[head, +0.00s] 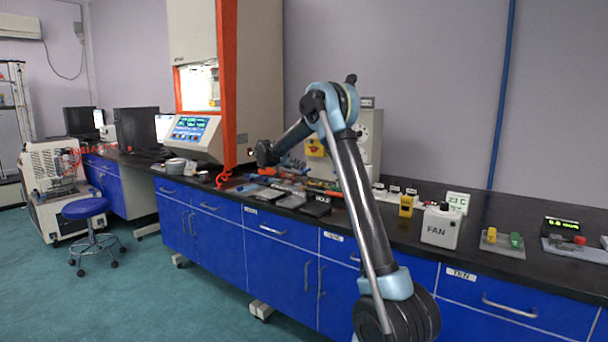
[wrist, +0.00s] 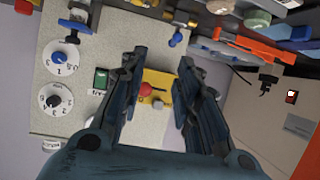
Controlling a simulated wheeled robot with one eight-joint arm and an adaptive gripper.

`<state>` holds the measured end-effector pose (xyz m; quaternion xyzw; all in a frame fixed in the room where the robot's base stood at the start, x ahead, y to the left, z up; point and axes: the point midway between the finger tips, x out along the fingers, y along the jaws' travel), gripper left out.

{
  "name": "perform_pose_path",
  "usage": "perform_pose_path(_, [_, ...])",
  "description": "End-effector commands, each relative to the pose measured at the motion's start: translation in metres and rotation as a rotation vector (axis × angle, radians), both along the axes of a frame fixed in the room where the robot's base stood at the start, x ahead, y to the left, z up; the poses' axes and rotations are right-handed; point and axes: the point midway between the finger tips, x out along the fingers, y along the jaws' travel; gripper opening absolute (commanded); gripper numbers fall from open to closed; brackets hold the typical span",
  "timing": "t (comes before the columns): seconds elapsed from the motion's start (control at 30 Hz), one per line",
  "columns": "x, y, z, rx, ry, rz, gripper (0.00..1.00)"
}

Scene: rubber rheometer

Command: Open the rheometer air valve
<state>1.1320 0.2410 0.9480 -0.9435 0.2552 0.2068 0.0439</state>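In the wrist view a beige instrument panel (wrist: 120,45) faces my gripper (wrist: 162,60). The gripper is open and nothing is held between its fingers. A yellow plate with a red knob (wrist: 146,89) shows between the fingers; I cannot tell whether they touch it. A blue-handled fitting (wrist: 76,25) is at the panel's upper left, and another blue fitting (wrist: 178,38) is beyond the fingertips. I cannot tell which part is the air valve. In the head view the panel belongs to a beige box (head: 368,140) partly hidden behind my arm.
Two numbered dials (wrist: 60,57) and a green switch (wrist: 100,80) sit on the panel left of the fingers. Tools and black trays (head: 292,201) lie on the bench below. A tall orange-edged machine (head: 228,80) stands to the left. A FAN box (head: 441,228) is to the right.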

Motion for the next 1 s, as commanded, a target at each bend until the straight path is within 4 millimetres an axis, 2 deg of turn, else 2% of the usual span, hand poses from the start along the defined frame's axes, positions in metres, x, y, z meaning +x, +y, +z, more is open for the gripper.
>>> perform_pose_path(0.03, [0.012, 0.003, -0.003, 0.0, -0.011, 0.01, 0.3])
perform_pose_path(0.1, [0.025, 0.006, -0.005, 0.002, -0.025, 0.024, 0.3])
perform_pose_path(0.37, [0.044, 0.007, -0.011, 0.004, -0.039, 0.04, 0.3])
perform_pose_path(1.0, [0.131, -0.039, -0.052, 0.005, -0.039, 0.038, 0.3])
